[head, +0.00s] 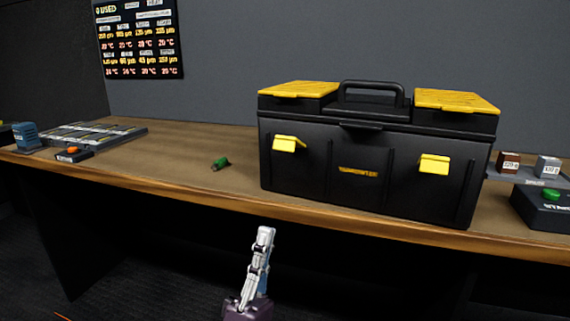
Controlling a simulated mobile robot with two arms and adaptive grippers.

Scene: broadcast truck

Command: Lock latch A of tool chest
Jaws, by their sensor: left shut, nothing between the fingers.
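The tool chest (315,165) is black with yellow lid panels and a dark top handle. It stands on the wooden table near the front edge, with its lid down. Two yellow latches are on its front: a left latch (286,143) and a right latch (434,164). Both stick out somewhat from the front face. I cannot tell which one is latch A, as no letter shows. My left gripper (265,236) is shut and empty. It is in front of the table, below the chest, and apart from it. My right gripper is not in view.
The wooden table (180,150) has free room left of the chest, with a small green object (221,163) there. A grey tray (95,134) and a small box with an orange button (73,153) are at left. Small blocks and a green-button box (545,205) are at right.

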